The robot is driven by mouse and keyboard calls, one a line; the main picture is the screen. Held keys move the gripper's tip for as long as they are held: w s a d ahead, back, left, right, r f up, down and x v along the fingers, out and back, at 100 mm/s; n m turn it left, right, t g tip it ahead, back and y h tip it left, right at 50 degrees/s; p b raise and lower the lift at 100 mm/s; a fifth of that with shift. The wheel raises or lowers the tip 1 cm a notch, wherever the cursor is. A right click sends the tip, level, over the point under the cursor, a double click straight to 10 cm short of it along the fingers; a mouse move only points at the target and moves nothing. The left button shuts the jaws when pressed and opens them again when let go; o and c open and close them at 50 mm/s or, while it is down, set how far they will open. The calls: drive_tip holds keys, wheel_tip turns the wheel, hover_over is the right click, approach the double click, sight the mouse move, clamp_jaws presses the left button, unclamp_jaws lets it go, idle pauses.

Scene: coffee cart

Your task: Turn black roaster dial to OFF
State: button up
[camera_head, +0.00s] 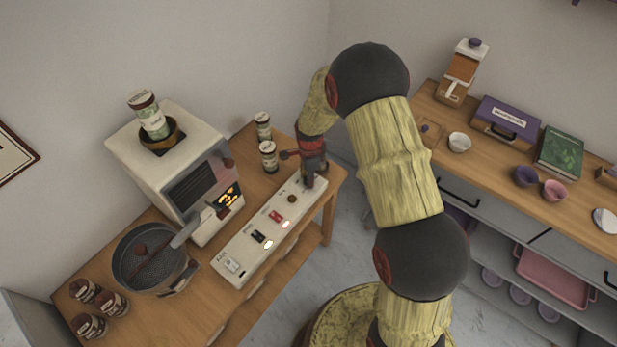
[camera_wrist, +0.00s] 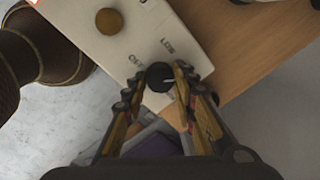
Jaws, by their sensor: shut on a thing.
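The black roaster dial (camera_wrist: 159,77) is a round knob with a pale pointer line, on the end of a white control panel. In the wrist view the labels "OFF" and "LOW" are printed beside it. My gripper (camera_wrist: 156,84) is at the dial, with its fingers on both sides, shut on it. In the head view my gripper (camera_head: 313,180) points down at the far right end of the white panel (camera_head: 252,238), and it hides the dial there. The pointer line points to the right in the wrist view. I cannot tell which setting it marks.
A brown knob (camera_wrist: 109,21) sits on the same panel beside the dial. The panel also has several switches. A white roaster (camera_head: 160,160), a round pan (camera_head: 150,255) and cans (camera_head: 268,156) stand on the wooden table. A counter (camera_head: 490,150) stands at the right.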

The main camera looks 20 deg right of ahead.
drive_tip(key=c, duration=0.4)
drive_tip(key=shift+o, duration=0.2)
drive_tip(key=shift+n, duration=0.3)
drive_tip(key=n+p, duration=0.1)
drive_tip(key=n, duration=0.5)
drive_tip(key=shift+p, duration=0.3)
drive_tip(key=n, duration=0.3)
drive_tip(key=shift+w+d+n+y, duration=0.1)
drive_tip(key=shift+n+y, duration=0.2)
drive_tip(key=shift+n, duration=0.1)
drive_tip(key=n, duration=0.4)
drive_tip(key=shift+n+g, duration=0.3)
drive_tip(key=n, duration=0.6)
drive_tip(key=shift+w, duration=0.1)
drive_tip(key=n, duration=0.6)
drive_tip(key=shift+w+r+n+g, duration=0.1)
drive_tip(key=shift+n+g, duration=0.3)
